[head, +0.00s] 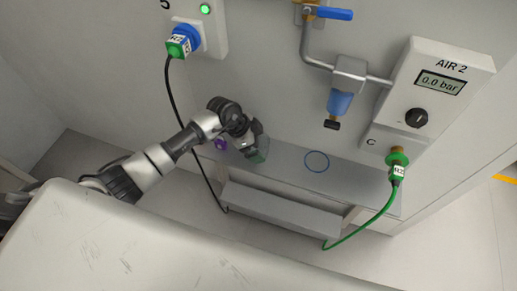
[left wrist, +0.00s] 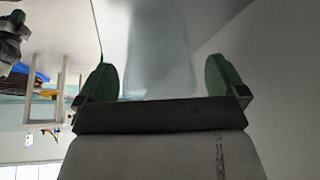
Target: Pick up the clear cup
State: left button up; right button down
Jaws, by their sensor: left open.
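The clear cup (left wrist: 160,55) shows in the left wrist view as a pale, see-through shape. It stands between the two green fingers of my left gripper (left wrist: 160,80), with a gap visible on each side. In the head view my left gripper (head: 260,150) is low over the grey shelf near the wall. The gripper hides the cup there, so I cannot make out its outline. The left gripper is open. My right gripper is not in view.
A blue ring (head: 317,161) lies on the shelf (head: 360,182), right of my left gripper. A purple item (head: 220,144) is just left of it. A black cable (head: 177,110) hangs behind my arm. A green hose (head: 372,222) hangs at the right, below the AIR 2 panel (head: 436,85).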

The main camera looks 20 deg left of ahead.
pick_arm(q)
jog(key=shift+w+d+f, duration=0.1)
jog(key=shift+d+f, duration=0.15)
jog(key=shift+f, duration=0.15)
jog(key=c, duration=1)
